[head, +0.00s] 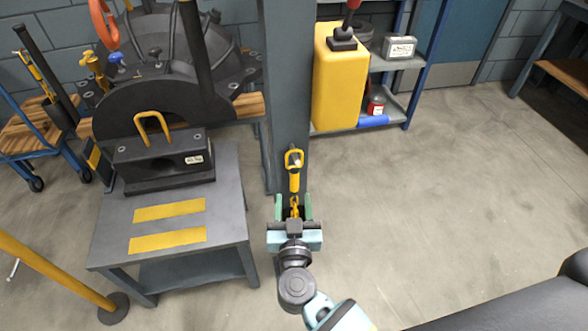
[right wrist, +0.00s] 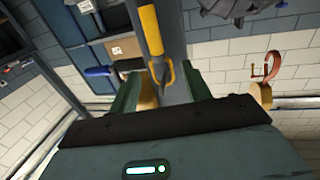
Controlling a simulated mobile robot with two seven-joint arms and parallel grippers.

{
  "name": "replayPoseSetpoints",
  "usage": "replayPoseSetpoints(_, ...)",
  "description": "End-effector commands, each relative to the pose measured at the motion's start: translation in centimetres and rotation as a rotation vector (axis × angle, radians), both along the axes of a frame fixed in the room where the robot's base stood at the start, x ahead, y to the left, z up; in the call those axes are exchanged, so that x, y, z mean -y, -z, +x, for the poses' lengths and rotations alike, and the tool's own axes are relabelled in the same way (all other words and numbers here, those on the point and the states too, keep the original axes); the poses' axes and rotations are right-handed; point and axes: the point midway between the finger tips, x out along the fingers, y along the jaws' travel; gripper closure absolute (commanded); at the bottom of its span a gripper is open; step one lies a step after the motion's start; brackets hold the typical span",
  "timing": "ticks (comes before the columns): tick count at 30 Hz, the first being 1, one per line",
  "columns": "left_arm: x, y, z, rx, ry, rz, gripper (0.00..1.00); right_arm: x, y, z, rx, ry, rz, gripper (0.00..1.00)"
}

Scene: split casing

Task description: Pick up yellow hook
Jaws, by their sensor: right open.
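The yellow hook (head: 294,181) hangs upright against the grey column, with a loop at its top and a hooked lower end. My right gripper (head: 293,207) is open, and its two green fingers stand either side of the hook's lower end in the head view. In the right wrist view, the yellow hook (right wrist: 151,30) shows between and beyond the open fingers of my right gripper (right wrist: 158,88). Whether a finger touches it I cannot tell. My left gripper is out of view.
The grey column (head: 287,90) stands right behind the hook. A grey table (head: 225,200) with a black block (head: 165,165) is to the left. A yellow canister (head: 338,85) stands on a blue-framed shelf to the right. Open floor lies to the right.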

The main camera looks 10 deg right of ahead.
Motion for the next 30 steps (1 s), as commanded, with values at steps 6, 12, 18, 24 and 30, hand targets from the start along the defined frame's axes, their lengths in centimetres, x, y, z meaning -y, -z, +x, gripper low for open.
replayPoseSetpoints(6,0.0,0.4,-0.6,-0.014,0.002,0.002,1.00,0.4,0.1,1.6,0.002,0.000,-0.002,0.52)
replayPoseSetpoints(12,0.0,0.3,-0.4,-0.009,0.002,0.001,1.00,0.6,0.1,2.6,0.000,0.000,-0.002,0.52)
replayPoseSetpoints(18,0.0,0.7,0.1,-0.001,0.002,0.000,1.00,1.1,0.6,3.9,0.000,0.000,-0.003,0.52)
replayPoseSetpoints(24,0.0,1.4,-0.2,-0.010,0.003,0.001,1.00,1.8,1.0,6.5,0.000,0.000,-0.003,0.52)
replayPoseSetpoints(30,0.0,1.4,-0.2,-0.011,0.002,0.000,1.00,2.0,0.9,7.6,0.001,0.000,-0.002,0.52)
